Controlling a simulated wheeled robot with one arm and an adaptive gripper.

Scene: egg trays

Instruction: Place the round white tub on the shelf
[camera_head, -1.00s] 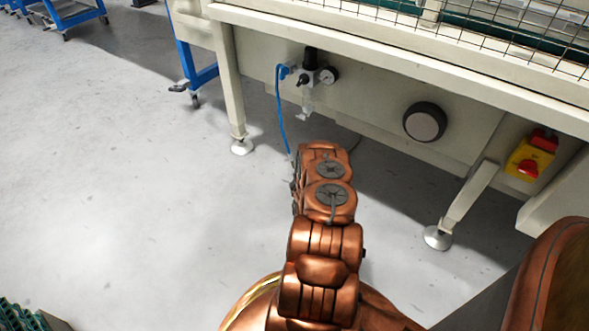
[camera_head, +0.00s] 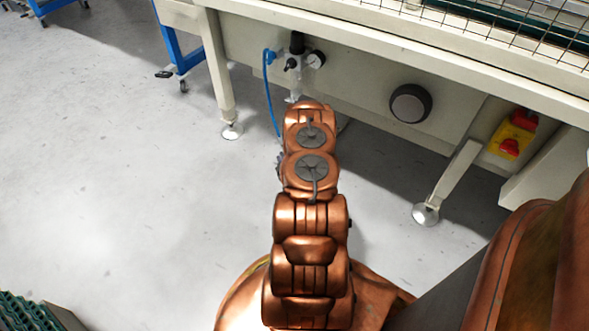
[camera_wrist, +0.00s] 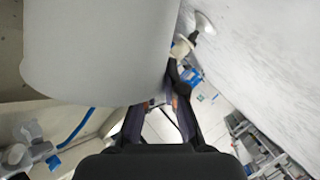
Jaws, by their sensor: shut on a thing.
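The round white tub (camera_wrist: 95,50) fills the upper left of the wrist view as a large, plain, pale curved surface. My gripper (camera_wrist: 172,85) is shut on the tub, with its dark fingers reaching up to the tub's lower right edge. Part of the grip is hidden behind the tub. In the head view my copper arm stretches away from me, and neither the gripper nor the tub shows there.
A cream machine frame (camera_head: 350,85) with a round dark knob (camera_head: 410,103), a red and yellow switch (camera_head: 512,135) and a blue hose (camera_head: 268,95) stands ahead. Its feet rest on the grey floor (camera_head: 130,190), clear at left. Green trays (camera_head: 22,312) sit at bottom left.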

